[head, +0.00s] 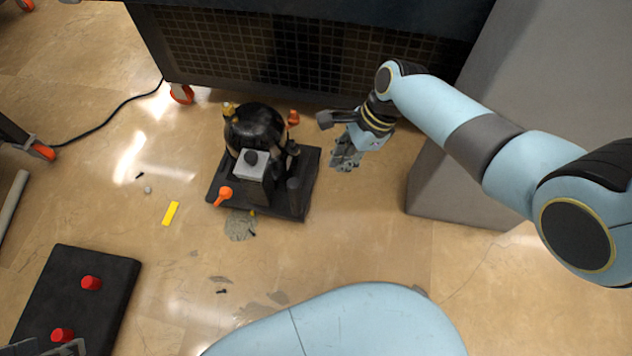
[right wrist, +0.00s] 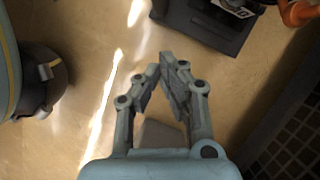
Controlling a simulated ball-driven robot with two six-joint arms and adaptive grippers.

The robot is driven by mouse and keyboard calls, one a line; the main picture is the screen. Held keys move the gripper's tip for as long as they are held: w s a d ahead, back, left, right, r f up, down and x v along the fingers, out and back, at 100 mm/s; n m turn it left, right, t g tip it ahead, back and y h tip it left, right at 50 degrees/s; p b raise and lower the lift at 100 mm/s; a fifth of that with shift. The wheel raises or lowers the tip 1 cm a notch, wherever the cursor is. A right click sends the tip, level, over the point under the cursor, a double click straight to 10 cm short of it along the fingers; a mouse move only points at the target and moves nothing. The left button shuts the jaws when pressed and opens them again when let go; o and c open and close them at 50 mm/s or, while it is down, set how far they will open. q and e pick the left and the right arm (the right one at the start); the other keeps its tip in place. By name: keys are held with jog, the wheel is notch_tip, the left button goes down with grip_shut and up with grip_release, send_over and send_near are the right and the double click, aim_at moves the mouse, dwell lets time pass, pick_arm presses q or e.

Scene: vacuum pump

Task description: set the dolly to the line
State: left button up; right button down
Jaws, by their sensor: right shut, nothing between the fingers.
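The dolly (head: 309,172) is a low black platform on the floor in the head view, carrying a dark rounded pump (head: 255,128) with a light grey box and an orange knob. A short yellow strip (head: 170,213), perhaps the line, lies on the floor left of the dolly, with a gap between them. My right gripper (head: 345,160) is shut and empty, just right of the dolly and apart from it. In the right wrist view its fingertips (right wrist: 168,60) meet below a black platform edge (right wrist: 205,32). A grey piece at the head view's lower left edge, perhaps my left gripper (head: 68,349), is mostly cut off.
A dark cabinet with a mesh front (head: 290,50) stands behind the dolly. A grey block (head: 470,185) stands at right. A black slab (head: 95,265) with red knobs lies at lower left. A black cable (head: 105,123) and small debris lie on the floor.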

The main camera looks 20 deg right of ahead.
pick_arm(q)
notch_tip(320, 180, down, 8)
jog(key=w+t+b, duration=0.2)
jog(key=t+b, duration=0.2)
jog(key=t, duration=0.2)
jog(key=shift+w+d, duration=0.15)
jog(key=shift+w, duration=0.05)
pick_arm(e)
jog(key=a+f, duration=0.5)
jog(key=shift+w+a, duration=0.35)
jog(key=shift+a, duration=0.05)
pick_arm(q)
jog(key=shift+r, duration=0.1)
